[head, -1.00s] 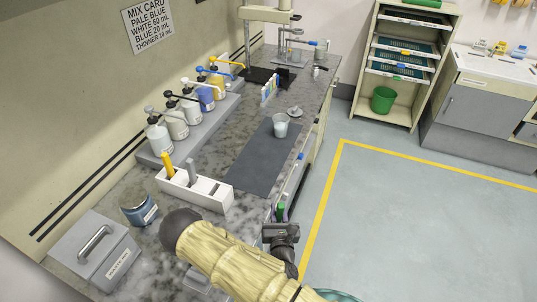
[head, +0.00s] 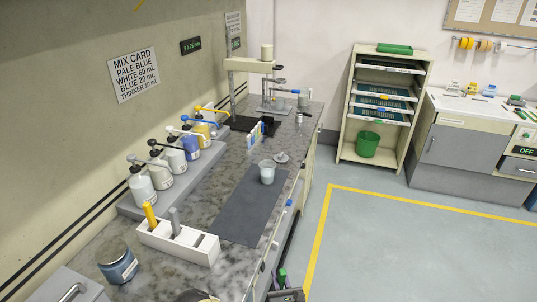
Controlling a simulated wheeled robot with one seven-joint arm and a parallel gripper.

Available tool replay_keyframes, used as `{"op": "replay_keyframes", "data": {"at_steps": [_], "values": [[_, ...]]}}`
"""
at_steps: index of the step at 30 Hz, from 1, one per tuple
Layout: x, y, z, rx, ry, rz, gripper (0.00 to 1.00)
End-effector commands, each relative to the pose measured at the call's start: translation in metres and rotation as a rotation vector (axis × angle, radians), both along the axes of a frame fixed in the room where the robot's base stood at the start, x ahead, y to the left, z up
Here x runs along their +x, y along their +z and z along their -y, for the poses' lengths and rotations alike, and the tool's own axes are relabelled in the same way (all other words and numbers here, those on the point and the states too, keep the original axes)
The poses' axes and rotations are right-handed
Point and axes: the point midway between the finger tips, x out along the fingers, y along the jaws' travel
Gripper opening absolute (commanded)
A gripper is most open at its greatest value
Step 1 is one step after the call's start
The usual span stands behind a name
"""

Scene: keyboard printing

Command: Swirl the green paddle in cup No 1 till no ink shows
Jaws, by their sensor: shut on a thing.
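A clear cup (head: 267,173) with pale contents stands upright on the dark mat (head: 236,216) on the counter. No number is readable on it, and I cannot tell whether ink streaks show inside. My gripper (head: 285,293) is at the bottom edge of the head view, partly cut off, in front of the counter's edge and well away from the cup. It is shut on the green paddle (head: 281,277), whose green end sticks up above the jaws. The rest of the paddle is hidden.
A white holder (head: 178,242) with a yellow and a grey paddle stands left of the mat. Several pump bottles (head: 160,172) line the wall. A small round lid (head: 282,157) lies behind the cup. A blue-labelled tin (head: 118,266) is at front left. The floor at right is clear.

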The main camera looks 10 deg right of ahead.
Motion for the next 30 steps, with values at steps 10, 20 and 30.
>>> {"op": "replay_keyframes", "data": {"at_steps": [10,20,30], "values": [[0.0,-0.061,0.0,0.0,0.0,0.0,0.0],[0.0,-0.061,0.0,-0.001,0.0,0.0,0.0],[0.0,-0.061,0.0,-0.001,0.0,0.0,0.0]]}}
